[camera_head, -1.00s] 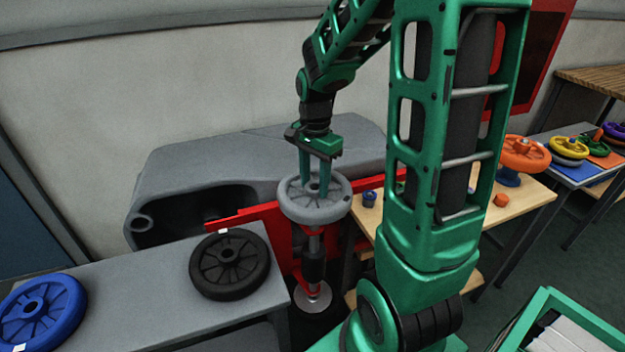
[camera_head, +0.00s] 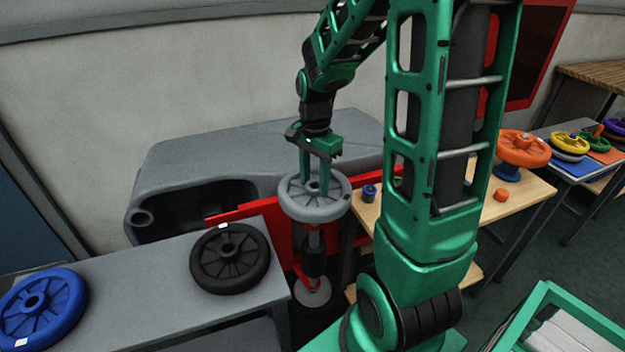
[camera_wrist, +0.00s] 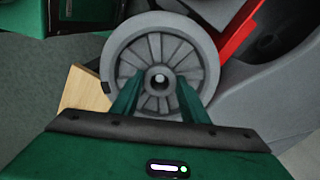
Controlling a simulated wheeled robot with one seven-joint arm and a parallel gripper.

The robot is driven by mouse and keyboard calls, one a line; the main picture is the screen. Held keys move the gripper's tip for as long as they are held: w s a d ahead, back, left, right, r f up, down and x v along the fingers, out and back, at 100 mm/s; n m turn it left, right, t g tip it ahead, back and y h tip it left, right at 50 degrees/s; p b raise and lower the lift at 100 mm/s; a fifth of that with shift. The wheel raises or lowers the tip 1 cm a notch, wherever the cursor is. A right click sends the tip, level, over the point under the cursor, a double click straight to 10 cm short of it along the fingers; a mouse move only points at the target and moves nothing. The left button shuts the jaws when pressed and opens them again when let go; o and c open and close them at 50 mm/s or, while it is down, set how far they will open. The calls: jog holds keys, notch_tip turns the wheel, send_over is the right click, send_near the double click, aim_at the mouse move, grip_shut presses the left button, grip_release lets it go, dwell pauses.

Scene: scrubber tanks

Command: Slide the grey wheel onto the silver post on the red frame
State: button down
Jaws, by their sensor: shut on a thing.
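My gripper (camera_head: 315,192) is shut on the grey wheel (camera_head: 315,214) at its hub, with the two green fingers pointing down. The wheel lies roughly flat over the silver post (camera_head: 315,241) of the red frame (camera_head: 263,213). The post stands upright below the wheel, above a dark sleeve. In the wrist view, the fingers (camera_wrist: 160,88) sit on either side of the hub of the wheel (camera_wrist: 115,65). A bright round spot, apparently the post's top (camera_wrist: 159,79), shows centred in the hub hole. How deep the post sits in the hub is hidden.
A black wheel (camera_head: 213,275) and a blue wheel (camera_head: 65,300) lie on a grey bench (camera_head: 150,305) at left. A wooden table (camera_head: 530,196) with an orange wheel (camera_head: 522,150) stands at right. A grey tank (camera_head: 190,160) is behind. A green crate (camera_head: 530,306) is at front right.

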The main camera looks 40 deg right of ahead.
aim_at(314, 193)
jog(key=shift+f, duration=2.3)
dwell(5.5)
